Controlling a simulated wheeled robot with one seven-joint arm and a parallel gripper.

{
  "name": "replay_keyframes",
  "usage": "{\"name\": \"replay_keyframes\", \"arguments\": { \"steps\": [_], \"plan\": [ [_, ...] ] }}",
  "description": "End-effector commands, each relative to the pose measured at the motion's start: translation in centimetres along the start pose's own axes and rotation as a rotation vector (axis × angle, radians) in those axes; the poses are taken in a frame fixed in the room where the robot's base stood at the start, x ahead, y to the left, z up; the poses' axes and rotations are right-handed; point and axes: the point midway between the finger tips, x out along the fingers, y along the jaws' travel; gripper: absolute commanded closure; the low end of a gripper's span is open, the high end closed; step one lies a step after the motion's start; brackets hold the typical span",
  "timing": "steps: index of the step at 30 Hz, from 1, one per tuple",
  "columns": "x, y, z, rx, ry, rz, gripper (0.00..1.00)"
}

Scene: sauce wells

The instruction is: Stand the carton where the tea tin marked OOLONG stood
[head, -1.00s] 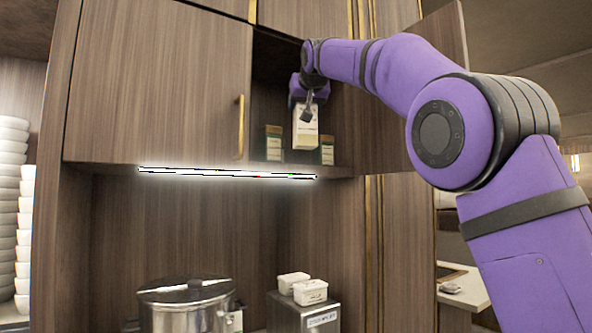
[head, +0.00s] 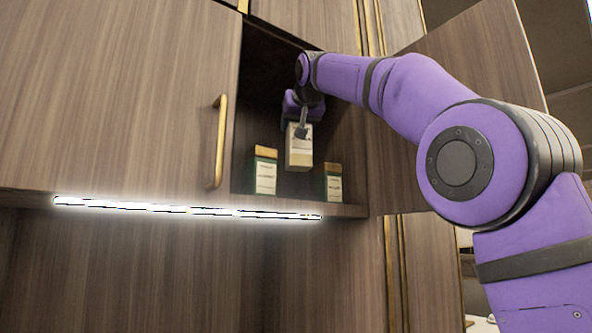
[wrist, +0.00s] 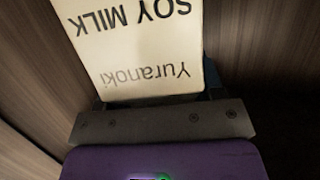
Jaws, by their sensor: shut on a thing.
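My gripper (head: 303,127) is inside the open wall cupboard, shut on a cream carton (head: 299,152). In the wrist view the carton (wrist: 137,45) fills the top middle and reads "SOY MILK" and "Yuranoki", upside down in that picture. The carton hangs roughly upright between two dark green tins with tan lids, a left tin (head: 263,172) and a right tin (head: 332,184), on the cupboard floor. Their labels are too small to read. I cannot tell whether the carton's base touches the shelf.
The cupboard floor (head: 300,203) has a front edge with a bright light strip (head: 180,208) below it. A closed door (head: 120,100) with a brass handle (head: 219,140) is at left. An open door (head: 480,80) stands at right behind my arm.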

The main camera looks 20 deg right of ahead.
Motion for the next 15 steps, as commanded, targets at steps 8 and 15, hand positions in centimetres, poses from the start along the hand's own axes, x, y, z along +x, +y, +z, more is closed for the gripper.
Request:
{"name": "replay_keyframes", "arguments": {
  "steps": [8,15],
  "plan": [
    [0.9,-0.1,3.2,-0.002,-0.001,-0.004,1.00],
    [1.4,0.0,4.6,-0.002,0.001,-0.001,1.00]
  ]
}}
